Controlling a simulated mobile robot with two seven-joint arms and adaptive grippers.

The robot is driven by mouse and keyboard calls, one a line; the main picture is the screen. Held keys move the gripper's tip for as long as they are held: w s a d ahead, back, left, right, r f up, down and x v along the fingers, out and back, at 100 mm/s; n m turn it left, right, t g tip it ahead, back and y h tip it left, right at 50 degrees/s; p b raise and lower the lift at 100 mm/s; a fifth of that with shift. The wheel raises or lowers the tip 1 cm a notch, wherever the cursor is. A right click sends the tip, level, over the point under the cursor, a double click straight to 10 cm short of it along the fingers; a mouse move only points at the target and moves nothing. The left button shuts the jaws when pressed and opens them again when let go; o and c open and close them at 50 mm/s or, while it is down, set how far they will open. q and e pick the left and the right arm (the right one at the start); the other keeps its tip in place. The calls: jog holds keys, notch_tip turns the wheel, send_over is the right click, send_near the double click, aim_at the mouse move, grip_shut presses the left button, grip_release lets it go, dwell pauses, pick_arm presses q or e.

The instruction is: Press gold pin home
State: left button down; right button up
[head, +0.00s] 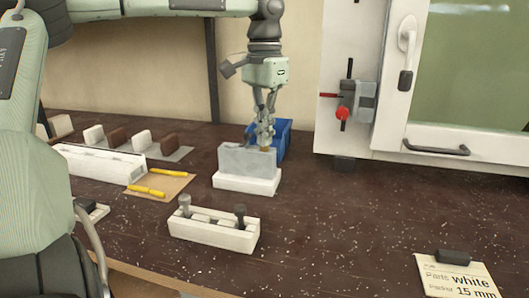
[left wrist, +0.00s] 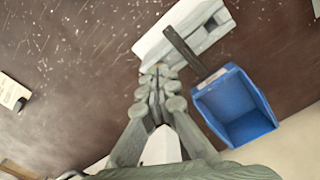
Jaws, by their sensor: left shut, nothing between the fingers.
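My left gripper (head: 266,138) points down, shut and empty, at the right end of a grey block on a white base (head: 246,182). A small gold spot, likely the gold pin (head: 266,149), shows right at its fingertips at the block's top. I cannot tell how far the pin sits in, or whether the fingers touch it. In the left wrist view the closed fingertips (left wrist: 160,72) are at the edge of the grey block (left wrist: 200,38) and its white base and hide most of the pin. My right gripper is not in view.
A blue bin (head: 284,137) stands close behind the block. A white holder with two dark-topped pegs (head: 215,231) stands in front. Yellow-handled tools (head: 148,191) lie on a tan card at left. A cabinet (head: 363,145) stands at right. The bench's right middle is clear.

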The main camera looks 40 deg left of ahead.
pick_arm(q)
jog(key=shift+r, duration=3.55)
